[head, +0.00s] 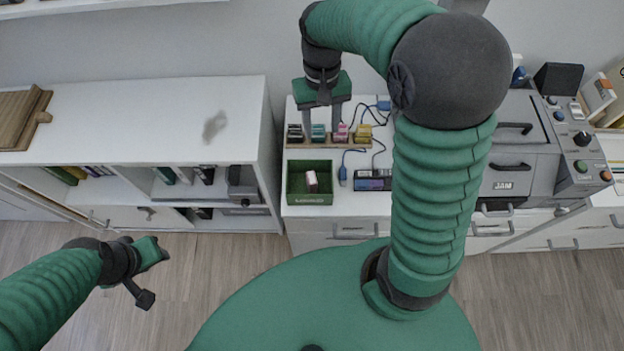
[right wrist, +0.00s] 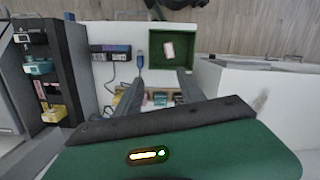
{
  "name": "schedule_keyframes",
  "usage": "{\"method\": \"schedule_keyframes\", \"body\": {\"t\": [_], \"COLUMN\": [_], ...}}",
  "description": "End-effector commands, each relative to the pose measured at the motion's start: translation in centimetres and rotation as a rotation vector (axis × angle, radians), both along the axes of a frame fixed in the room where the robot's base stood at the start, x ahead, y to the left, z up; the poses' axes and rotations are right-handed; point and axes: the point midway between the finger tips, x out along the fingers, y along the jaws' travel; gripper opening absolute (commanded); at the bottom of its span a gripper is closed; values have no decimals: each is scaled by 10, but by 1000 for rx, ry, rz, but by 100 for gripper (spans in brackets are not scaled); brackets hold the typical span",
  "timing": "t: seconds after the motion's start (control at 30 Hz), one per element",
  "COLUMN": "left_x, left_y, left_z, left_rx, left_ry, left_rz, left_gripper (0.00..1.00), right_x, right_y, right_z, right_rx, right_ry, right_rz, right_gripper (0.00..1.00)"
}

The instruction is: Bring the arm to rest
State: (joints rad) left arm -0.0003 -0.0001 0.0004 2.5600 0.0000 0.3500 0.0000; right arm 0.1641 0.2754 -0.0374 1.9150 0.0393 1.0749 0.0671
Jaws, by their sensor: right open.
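My right gripper (head: 322,122) is open. It points down over the white desk by a row of small coloured blocks (head: 340,133) in a wooden holder. In the right wrist view my right gripper (right wrist: 160,76) has its two fingers apart with nothing held between them. My left gripper (head: 153,277) is open and empty over the floor at the lower left.
A green bin (head: 309,198) holding one pale pink block (head: 311,179) stands in front of the holder. A dark box (head: 372,180) and blue cables lie beside it. A grey machine (head: 510,185) stands to the right, a white shelf (head: 130,120) to the left.

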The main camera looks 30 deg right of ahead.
Motion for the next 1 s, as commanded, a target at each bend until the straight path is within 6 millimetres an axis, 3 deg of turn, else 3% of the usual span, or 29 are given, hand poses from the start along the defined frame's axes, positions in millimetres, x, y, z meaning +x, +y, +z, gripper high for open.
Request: {"method": "schedule_keyframes", "body": {"t": [0.13,0.57,0.67,0.9,1.0], "left_x": [0,0,0,0,0], "left_y": [0,0,0,0,0], "left_z": [1,2,5,14,16], "left_rx": [0,0,0,0,0], "left_ry": [0,0,0,0,0], "left_rz": [1,1,0,1,1], "left_gripper": [36,36,36,36,36], "right_x": [1,0,-7,-48,-61], "right_y": [0,0,10,53,62], "right_z": [11,9,1,-34,-43], "right_rx": [0,0,-11,-54,-61], "right_ry": [0,-4,-46,-266,-327], "right_rz": [1,5,43,218,265], "right_gripper": [47,47,47,47,47]}}
